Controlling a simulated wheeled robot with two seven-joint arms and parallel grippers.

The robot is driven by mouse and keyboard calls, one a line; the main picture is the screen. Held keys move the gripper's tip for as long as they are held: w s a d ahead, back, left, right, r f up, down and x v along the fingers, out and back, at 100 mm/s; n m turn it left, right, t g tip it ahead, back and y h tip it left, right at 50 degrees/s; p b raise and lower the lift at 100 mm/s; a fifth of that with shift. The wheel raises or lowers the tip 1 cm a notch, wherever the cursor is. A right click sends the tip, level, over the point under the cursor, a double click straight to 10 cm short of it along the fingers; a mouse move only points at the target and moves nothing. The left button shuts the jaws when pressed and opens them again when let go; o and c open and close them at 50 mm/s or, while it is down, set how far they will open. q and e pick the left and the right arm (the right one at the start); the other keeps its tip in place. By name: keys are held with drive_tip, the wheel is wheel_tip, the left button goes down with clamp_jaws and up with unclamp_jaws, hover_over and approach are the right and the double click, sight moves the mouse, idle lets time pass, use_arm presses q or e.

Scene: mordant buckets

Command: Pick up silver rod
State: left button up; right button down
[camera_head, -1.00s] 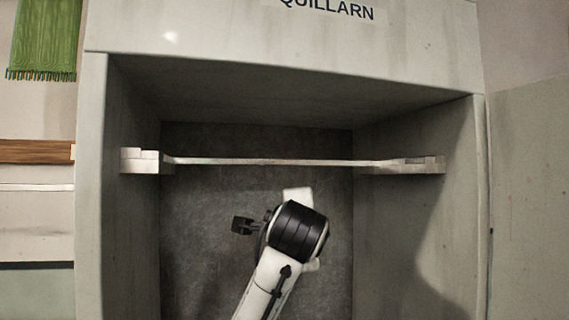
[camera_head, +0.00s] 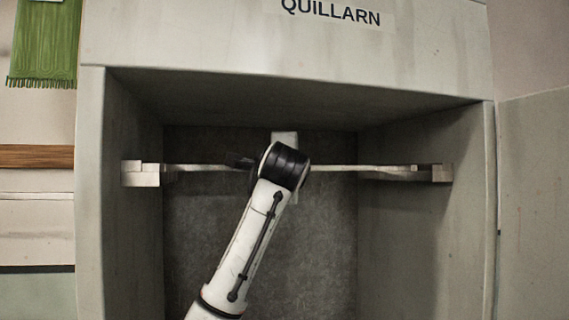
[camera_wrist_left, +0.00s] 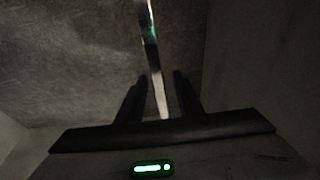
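The silver rod (camera_head: 340,168) runs across the inside of a grey box-like recess, its ends at two pale brackets on the side walls. My left arm comes up from the bottom of the head view, and its wrist covers the middle of the rod. My left gripper (camera_head: 240,162) is a dark shape at the rod, left of the wrist. In the left wrist view the rod (camera_wrist_left: 150,60) passes between the two dark fingers of the open gripper (camera_wrist_left: 160,77), with a gap on each side. My right gripper is not in view.
The left bracket (camera_head: 140,173) and right bracket (camera_head: 440,173) stick out from the recess walls. The side walls (camera_head: 430,240) and top panel (camera_head: 200,40) enclose the space. Below the rod, the recess is clear except for my arm. A green cloth (camera_head: 45,45) hangs outside at left.

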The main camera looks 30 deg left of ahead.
use_arm(q)
drive_tip(key=shift+x, duration=1.05)
clamp_jaws()
drive_tip(key=shift+r, duration=0.15)
